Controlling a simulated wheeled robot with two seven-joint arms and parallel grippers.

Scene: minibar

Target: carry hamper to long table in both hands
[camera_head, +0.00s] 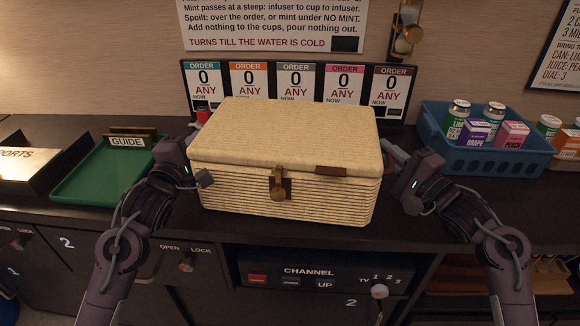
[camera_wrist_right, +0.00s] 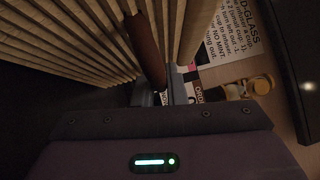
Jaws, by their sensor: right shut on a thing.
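The hamper (camera_head: 285,135) is a cream wicker box with a shut padded lid and a brass clasp in front. It sits level over the dark counter in the middle of the head view; I cannot tell whether its base touches the counter. My right gripper (camera_head: 394,154) is at its right side, shut on the hamper's brown strap handle (camera_wrist_right: 146,45), seen in the right wrist view against the ribbed wicker side. My left gripper (camera_head: 200,168) is at the hamper's left side, with a fingertip by the front left corner. Its grip on that side is hidden. The long table is not identifiable.
A green tray (camera_head: 90,185) with a GUIDE sign stands left on the counter (camera_head: 405,225). A blue crate (camera_head: 535,160) of cans and cartons stands right. A row of order cards (camera_head: 300,78) is behind the hamper. Drawers and a channel panel (camera_head: 310,272) are below.

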